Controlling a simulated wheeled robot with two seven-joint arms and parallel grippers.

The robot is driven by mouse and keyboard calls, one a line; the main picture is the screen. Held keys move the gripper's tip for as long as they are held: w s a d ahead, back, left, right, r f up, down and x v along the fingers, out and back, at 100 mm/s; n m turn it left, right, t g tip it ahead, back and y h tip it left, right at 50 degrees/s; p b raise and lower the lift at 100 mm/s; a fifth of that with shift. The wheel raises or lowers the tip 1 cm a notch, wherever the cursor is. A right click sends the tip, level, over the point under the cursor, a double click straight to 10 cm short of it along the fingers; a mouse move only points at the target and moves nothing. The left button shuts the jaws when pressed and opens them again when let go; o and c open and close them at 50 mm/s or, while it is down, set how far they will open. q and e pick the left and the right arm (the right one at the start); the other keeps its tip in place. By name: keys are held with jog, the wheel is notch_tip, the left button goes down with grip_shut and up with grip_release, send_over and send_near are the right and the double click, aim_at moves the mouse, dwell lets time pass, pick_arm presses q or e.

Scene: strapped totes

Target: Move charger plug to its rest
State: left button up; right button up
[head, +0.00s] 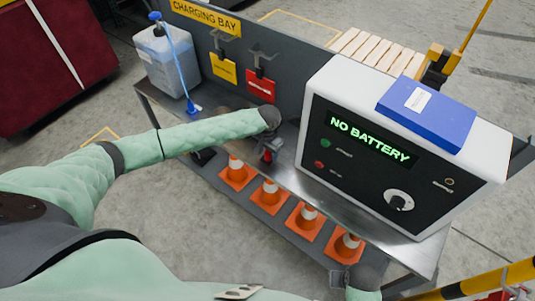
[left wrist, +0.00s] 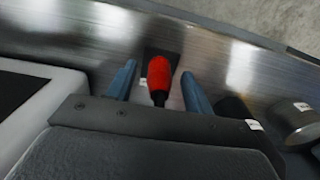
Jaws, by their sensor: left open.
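A red handle with a black lower part (left wrist: 159,73), seemingly the charger plug, shows in the left wrist view, by a dark patch on the metal bench. My left gripper (left wrist: 158,80) is open, with one blue finger on each side of the red handle; I cannot tell whether they touch it. In the head view my left gripper (head: 268,149) is over the bench, left of the charger (head: 400,140), whose screen reads "NO BATTERY". The arm hides most of the plug there. I cannot clearly make out the rest. My right gripper (head: 341,281) is low in the head view, its jaws unclear.
The bench (head: 315,193) has a back panel with yellow (head: 223,70) and red (head: 260,86) hanging tags. A jug (head: 170,65) stands at its left end. A blue case (head: 427,110) lies on the charger. Several cones (head: 270,193) stand below. A metal cylinder (left wrist: 297,118) is right of my left gripper.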

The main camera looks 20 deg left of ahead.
pick_arm(q)
notch_tip(320, 180, up, 7)
jog(key=shift+f+b, duration=0.1)
jog(key=shift+b, duration=0.6)
